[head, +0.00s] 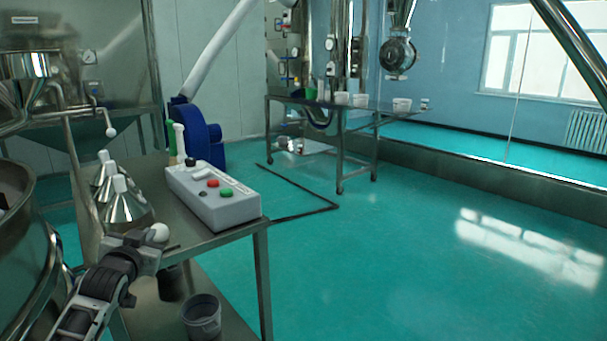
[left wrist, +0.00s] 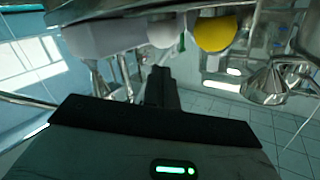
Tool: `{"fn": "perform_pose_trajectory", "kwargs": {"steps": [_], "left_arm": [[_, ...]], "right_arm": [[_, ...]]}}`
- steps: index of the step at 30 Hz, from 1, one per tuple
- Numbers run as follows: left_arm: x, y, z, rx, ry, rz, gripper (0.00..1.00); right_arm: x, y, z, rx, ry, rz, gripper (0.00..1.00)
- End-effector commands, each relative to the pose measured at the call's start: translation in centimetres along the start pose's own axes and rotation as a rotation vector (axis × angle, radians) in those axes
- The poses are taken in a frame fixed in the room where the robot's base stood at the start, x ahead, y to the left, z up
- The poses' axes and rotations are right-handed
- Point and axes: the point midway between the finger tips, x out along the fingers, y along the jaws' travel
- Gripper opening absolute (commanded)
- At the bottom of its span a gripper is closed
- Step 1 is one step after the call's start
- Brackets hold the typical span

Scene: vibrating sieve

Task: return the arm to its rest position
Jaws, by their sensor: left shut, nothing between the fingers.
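My left arm comes in from the lower left of the head view. Its gripper (head: 168,247) is shut and empty, near the front edge of the metal table (head: 235,238). In the left wrist view the dark fingers (left wrist: 160,85) are together with nothing between them. My right gripper is not in view.
Steel cone-shaped vessels (head: 125,205) stand on the table behind the gripper. A large round steel machine (head: 30,250) is close at the left. A grey bucket (head: 202,316) is on the lower shelf. The green floor at the right is clear.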

Motion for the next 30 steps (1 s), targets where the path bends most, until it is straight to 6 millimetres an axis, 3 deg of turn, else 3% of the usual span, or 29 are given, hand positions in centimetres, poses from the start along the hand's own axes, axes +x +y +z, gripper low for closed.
{"fn": "perform_pose_trajectory", "kwargs": {"steps": [1, 5, 10, 14, 18, 21, 24, 27, 30], "left_arm": [[-1.1, 2.1, 2.4, 0.002, -0.027, 0.033, 0.00], [-3.8, 5.7, 6.3, 0.001, -0.069, 0.091, 0.00], [-9.3, 11.2, 12.2, -0.015, -0.144, 0.186, 0.00], [-16.0, 15.9, 17.0, -0.051, -0.223, 0.275, 0.00], [-24.6, 20.1, 20.6, -0.110, -0.317, 0.361, 0.00], [-29.9, 22.0, 22.0, -0.155, -0.377, 0.403, 0.00], [-33.7, 23.0, 22.5, -0.189, -0.421, 0.428, 0.00], [-35.7, 23.5, 22.6, -0.209, -0.445, 0.439, 0.00], [-36.4, 23.6, 22.6, -0.217, -0.453, 0.443, 0.00]], "right_arm": [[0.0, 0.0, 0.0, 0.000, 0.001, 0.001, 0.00], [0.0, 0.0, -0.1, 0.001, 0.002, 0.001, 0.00], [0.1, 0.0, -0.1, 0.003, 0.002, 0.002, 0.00], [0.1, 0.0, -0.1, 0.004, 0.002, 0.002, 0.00], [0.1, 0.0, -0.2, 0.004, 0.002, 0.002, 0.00], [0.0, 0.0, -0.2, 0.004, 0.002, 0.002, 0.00], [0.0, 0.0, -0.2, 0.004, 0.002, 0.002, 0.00], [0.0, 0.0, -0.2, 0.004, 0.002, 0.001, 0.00], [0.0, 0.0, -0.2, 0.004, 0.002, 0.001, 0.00]]}}
